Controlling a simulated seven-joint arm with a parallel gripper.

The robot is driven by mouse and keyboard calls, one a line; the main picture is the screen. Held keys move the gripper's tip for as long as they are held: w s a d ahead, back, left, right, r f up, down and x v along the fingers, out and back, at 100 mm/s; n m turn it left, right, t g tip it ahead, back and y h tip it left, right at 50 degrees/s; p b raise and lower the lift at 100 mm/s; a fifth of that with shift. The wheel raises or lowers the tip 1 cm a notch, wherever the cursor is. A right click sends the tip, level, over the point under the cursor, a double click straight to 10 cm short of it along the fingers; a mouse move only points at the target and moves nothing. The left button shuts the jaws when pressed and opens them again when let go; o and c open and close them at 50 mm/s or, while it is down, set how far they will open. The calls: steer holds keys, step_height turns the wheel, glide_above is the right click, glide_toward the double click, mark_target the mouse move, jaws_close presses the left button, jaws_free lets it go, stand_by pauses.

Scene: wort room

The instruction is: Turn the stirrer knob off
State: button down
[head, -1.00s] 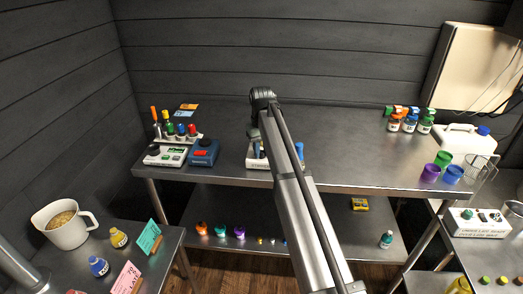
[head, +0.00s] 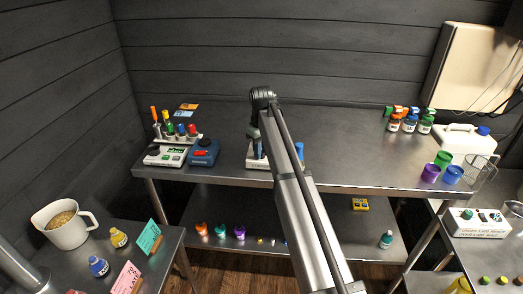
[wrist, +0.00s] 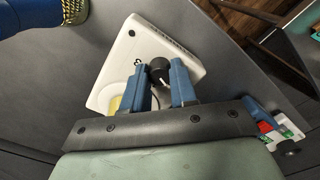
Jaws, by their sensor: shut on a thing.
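The stirrer is a white box (wrist: 128,48) on the steel bench, with a black knob (wrist: 159,66) on its face. In the wrist view my gripper (wrist: 164,72) has its two blue fingers on either side of the knob and is shut on it. The fingers cover part of the box, and the knob's pointer direction cannot be made out. In the head view the white box (head: 250,161) shows beside my arm, which hides most of it. My gripper is mostly hidden there too.
A blue box with a red switch (head: 203,152) and a white device (head: 165,155) stand left of the stirrer. A blue object (head: 299,150) stands close to its right. Capped bottles (head: 409,123) and cups (head: 442,160) are farther right. The bench between is clear.

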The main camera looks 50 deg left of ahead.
steer(key=c, duration=0.9)
jaws_free()
step_height(320, 180, up, 14)
steer(key=shift+d+f, duration=0.1)
steer(key=shift+f, duration=0.05)
